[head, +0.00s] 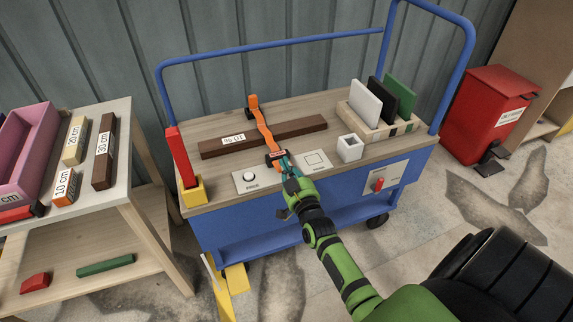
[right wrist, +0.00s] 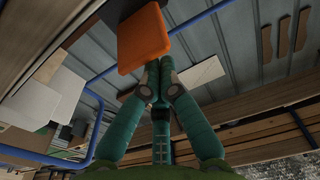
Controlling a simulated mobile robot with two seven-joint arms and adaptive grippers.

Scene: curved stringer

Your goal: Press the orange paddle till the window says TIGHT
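An orange clamp (head: 262,125) lies across a dark brown bar on the cart top. At its near end is a small dark window (head: 276,155), whose text is too small to read. The orange paddle (right wrist: 145,38) fills the upper middle of the right wrist view, a flat rounded plate. My right gripper (head: 284,163) is at the clamp's near end in the head view. In the right wrist view its teal fingers (right wrist: 156,66) are together and empty, with the tips at the paddle's lower edge; I cannot tell whether they touch it. My left gripper is out of view.
The blue cart's wooden top (head: 220,124) also carries a white button panel (head: 250,180), a white cube (head: 349,148) and a rack of upright plates (head: 366,101). A red post (head: 180,155) stands at its left corner. A side table (head: 125,145) is left, a red bin (head: 488,115) right.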

